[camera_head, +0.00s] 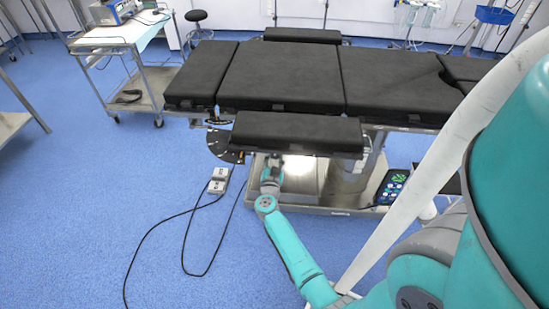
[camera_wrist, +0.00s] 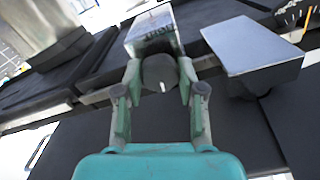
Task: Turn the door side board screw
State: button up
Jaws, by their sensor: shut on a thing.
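The side board screw has a dark round knob (camera_wrist: 159,71) with a white mark, seen in the middle of the wrist view. My gripper (camera_wrist: 160,82) is shut on this knob, with one finger on each side of it. A metal block (camera_wrist: 152,30) with dark lettering sits just behind the knob. In the head view my gripper (camera_head: 272,162) is just under the front edge of the black padded side board (camera_head: 297,128) of the operating table. The screw is hidden there by the board and my arm.
The operating table top (camera_head: 283,80) lies behind the side board. A second metal block (camera_wrist: 252,58) stands right of the knob. A foot pedal (camera_head: 218,182) with cables lies on the floor at left. A wheeled cart (camera_head: 117,32) stands at back left. Open blue floor lies left.

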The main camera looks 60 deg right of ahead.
jog(key=m, duration=0.9)
jog(key=shift+m, duration=0.4)
jog(key=m, duration=1.4)
jog(key=shift+m, duration=0.3)
jog(key=m, duration=0.9)
jog(key=shift+m, duration=2.7)
